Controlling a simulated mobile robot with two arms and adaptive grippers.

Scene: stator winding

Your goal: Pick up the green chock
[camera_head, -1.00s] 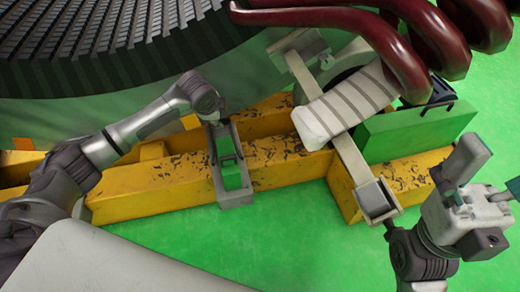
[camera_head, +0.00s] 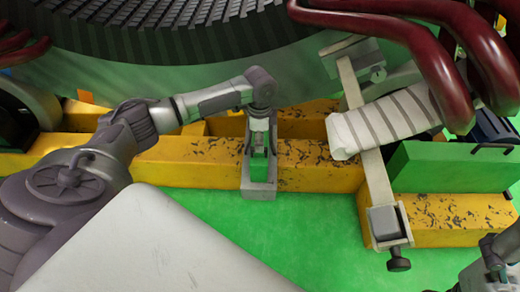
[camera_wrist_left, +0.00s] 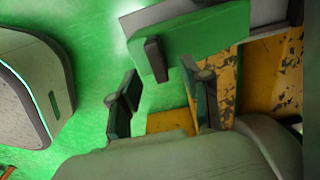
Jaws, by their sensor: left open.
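The green chock (camera_head: 259,172) sits in a grey bracket (camera_head: 259,192) on the near side of the yellow beam. My left gripper (camera_head: 260,142) is at the far part of this bracket, just behind the chock, and is open. In the left wrist view its two dark fingers (camera_wrist_left: 158,95) stand apart with nothing visible between them. A green block that looks like the chock (camera_wrist_left: 195,42) shows just beyond the fingertips, with a grey tab on it. I cannot tell whether a finger touches it. Of my right arm only a joint shows at the lower right edge; its gripper is out of frame.
The yellow beam (camera_head: 315,165) runs across under the large ribbed stator (camera_head: 180,30). A second grey clamp (camera_head: 387,222), a cream wrapped block (camera_head: 385,122), dark red tubes (camera_head: 440,70) and a green plate (camera_head: 450,167) stand to the right. Green floor in front is clear.

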